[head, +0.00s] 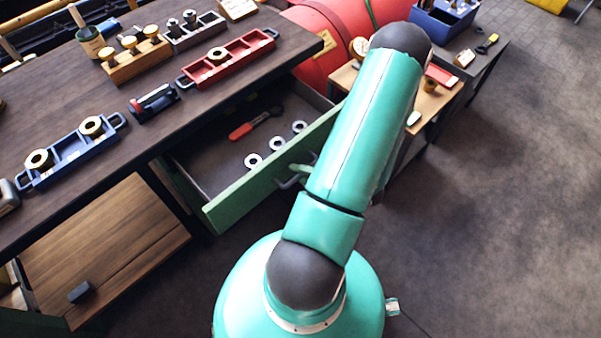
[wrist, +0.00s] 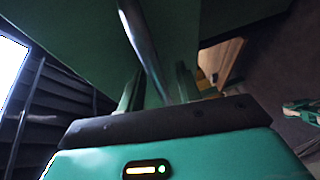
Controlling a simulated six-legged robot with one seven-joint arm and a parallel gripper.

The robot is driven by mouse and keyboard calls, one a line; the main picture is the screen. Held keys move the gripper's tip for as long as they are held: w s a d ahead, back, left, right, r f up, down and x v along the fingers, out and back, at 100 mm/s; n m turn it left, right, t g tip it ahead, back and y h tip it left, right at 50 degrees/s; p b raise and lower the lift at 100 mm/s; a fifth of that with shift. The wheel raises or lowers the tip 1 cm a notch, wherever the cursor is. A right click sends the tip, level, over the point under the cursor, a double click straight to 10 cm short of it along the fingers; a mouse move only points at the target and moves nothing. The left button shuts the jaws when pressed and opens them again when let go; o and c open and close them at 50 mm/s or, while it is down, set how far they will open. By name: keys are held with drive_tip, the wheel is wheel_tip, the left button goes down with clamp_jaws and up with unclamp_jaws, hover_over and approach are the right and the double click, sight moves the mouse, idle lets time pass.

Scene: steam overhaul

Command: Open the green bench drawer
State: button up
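The green bench drawer (head: 255,187) is pulled well out from under the dark bench top, and its inside shows in the head view. Its grey bar handle (head: 288,183) is on the green front, partly hidden behind my arm. In the wrist view the handle (wrist: 142,45) runs down between the fingers of my gripper (wrist: 160,85), against the green drawer front (wrist: 70,30). The fingers stand apart with room beside the bar, so the gripper looks open around it. In the head view my arm hides most of the gripper.
A red-handled tool (head: 255,123) and several metal rings (head: 278,143) lie in the drawer. The bench top (head: 150,60) carries a red tray (head: 238,58), a blue tray (head: 70,150) and a wooden block. A small side table (head: 428,103) stands beyond my arm. Floor at right is clear.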

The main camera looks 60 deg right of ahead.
drive_tip(key=v, duration=1.3)
drive_tip(key=shift+s, duration=0.45)
drive_tip(key=w+a+r+n+g+y, duration=0.4)
drive_tip(key=w+a+r+n+g, duration=0.35)
drive_tip(key=n, duration=0.55)
drive_tip(key=w+a+r+n+g+y, duration=0.35)
drive_tip(key=w+r+n, duration=0.55)
drive_tip(key=w+n, duration=0.3)
drive_tip(key=w+a+r+n+h, duration=0.1)
drive_tip(key=a+r+n+h, duration=0.3)
drive_tip(key=a+r+n, duration=0.4)
drive_tip(key=w+a+r+n+t+h, duration=0.1)
drive_tip(key=a+r+n+h, duration=0.4)
drive_tip(key=n, duration=1.5)
drive_tip(key=w+a+r, duration=0.1)
drive_tip(key=a+r, duration=0.3)
drive_tip(key=a, duration=0.2)
drive_tip(key=shift+w+a+r+n, duration=0.15)
drive_tip(key=shift+w+a+n, duration=0.15)
drive_tip(key=shift+a, duration=0.05)
